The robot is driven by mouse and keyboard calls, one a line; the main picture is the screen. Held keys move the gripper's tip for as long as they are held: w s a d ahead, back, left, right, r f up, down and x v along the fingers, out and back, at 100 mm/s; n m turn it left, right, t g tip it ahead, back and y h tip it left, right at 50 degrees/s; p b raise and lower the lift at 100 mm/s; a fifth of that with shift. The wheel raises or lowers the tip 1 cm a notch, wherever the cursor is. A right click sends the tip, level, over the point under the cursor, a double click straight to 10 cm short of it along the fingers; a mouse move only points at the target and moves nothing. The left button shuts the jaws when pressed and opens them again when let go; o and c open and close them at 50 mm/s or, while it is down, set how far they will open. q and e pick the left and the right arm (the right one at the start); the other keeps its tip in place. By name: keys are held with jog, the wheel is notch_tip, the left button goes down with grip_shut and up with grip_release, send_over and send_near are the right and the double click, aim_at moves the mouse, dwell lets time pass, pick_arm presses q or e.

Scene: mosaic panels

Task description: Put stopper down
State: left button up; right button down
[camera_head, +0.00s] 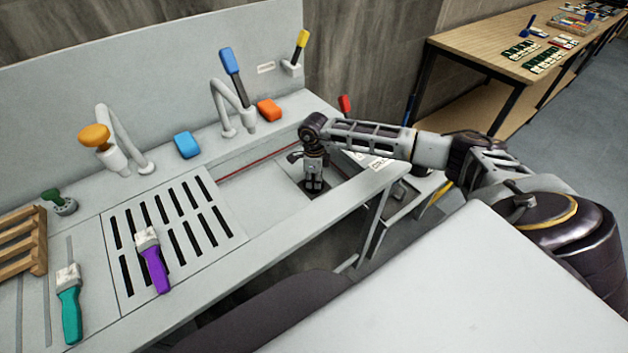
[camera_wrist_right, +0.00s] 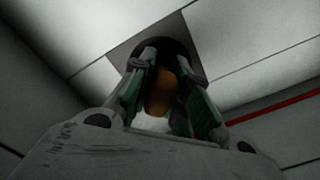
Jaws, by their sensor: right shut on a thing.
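My right gripper (camera_head: 314,186) reaches down into the sink recess (camera_head: 250,188) of the grey counter, at the middle of the head view. In the right wrist view its two fingers (camera_wrist_right: 168,62) are closed around a brown-orange thing (camera_wrist_right: 159,92), which looks like the stopper. The thing's lower end is hidden between the fingers. Just beyond the fingertips is a dark round opening in a grey square plate (camera_wrist_right: 125,50). I cannot tell whether the stopper touches the opening. The left gripper is not in view.
Taps with blue and orange parts stand along the counter's back. A slotted drain board (camera_head: 185,230) left of the sink holds a purple-handled brush (camera_head: 155,268); a teal-handled brush (camera_head: 70,305) lies farther left. A wooden rack (camera_head: 25,245) is at the far left.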

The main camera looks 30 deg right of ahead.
jog(key=c, duration=1.6)
grip_release()
jog(key=shift+c, duration=0.2)
jog(key=shift+o, duration=1.4)
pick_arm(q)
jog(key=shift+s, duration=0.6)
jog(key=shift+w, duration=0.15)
